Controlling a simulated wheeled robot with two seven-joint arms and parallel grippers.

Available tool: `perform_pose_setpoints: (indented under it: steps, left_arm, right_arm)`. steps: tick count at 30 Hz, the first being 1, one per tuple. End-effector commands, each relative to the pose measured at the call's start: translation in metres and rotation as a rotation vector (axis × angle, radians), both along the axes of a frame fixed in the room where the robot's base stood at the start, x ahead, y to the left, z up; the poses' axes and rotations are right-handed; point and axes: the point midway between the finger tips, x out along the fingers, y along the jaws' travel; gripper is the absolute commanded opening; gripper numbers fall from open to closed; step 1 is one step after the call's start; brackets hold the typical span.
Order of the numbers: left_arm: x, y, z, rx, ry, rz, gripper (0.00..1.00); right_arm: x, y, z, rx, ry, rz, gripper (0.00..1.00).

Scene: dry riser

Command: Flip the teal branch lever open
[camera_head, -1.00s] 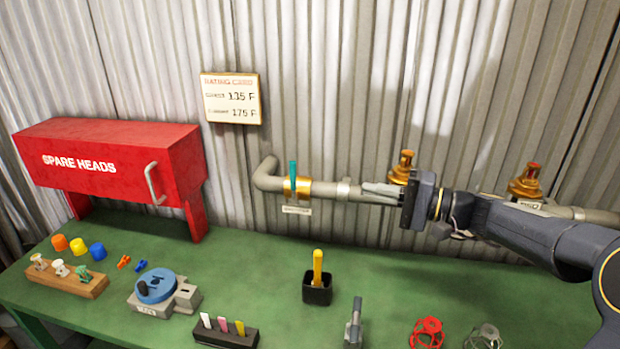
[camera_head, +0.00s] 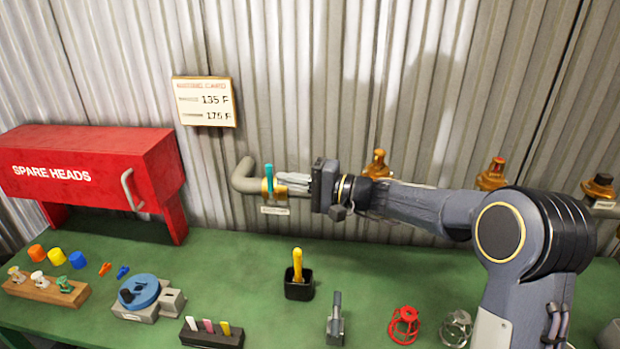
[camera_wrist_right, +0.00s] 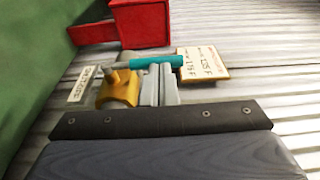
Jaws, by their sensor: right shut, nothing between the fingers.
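The teal lever (camera_head: 269,175) stands upright on a brass valve (camera_head: 265,187) near the left end of the grey pipe, in front of the corrugated wall. In the right wrist view the teal lever (camera_wrist_right: 158,62) lies just beyond the fingertips, and the brass valve (camera_wrist_right: 119,90) is beside them. My right gripper (camera_head: 280,183) is shut and empty, its fingers pointing left along the pipe close to the lever's right side. I cannot tell whether the fingertips touch the lever. My left gripper is not in view.
A red spare heads cabinet (camera_head: 90,165) stands at the left. A rating card (camera_head: 205,101) hangs above the pipe. Brass sprinkler fittings (camera_head: 377,163) line the pipe to the right. A black holder with a yellow handle (camera_head: 298,285) stands on the green bench (camera_head: 235,265) below.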

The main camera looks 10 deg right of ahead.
Motion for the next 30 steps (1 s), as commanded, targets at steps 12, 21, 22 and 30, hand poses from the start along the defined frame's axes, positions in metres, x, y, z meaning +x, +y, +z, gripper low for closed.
perform_pose_setpoints:
  steps: [12, 21, 22, 30]
  left_arm:
    - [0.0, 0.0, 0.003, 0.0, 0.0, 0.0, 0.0]
    - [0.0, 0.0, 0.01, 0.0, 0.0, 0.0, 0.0]
    - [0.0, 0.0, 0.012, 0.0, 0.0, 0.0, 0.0]
    - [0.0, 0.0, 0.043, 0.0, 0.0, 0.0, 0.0]
  right_arm:
    - [0.004, 0.008, -0.001, 0.0, 0.001, -0.002, 0.0]
    - [0.004, 0.01, 0.004, -0.032, 0.008, -0.001, 0.0]
    - [0.004, 0.011, 0.005, -0.04, 0.011, 0.0, 0.0]
    - [0.004, 0.023, 0.015, -0.202, 0.052, 0.0, 0.0]
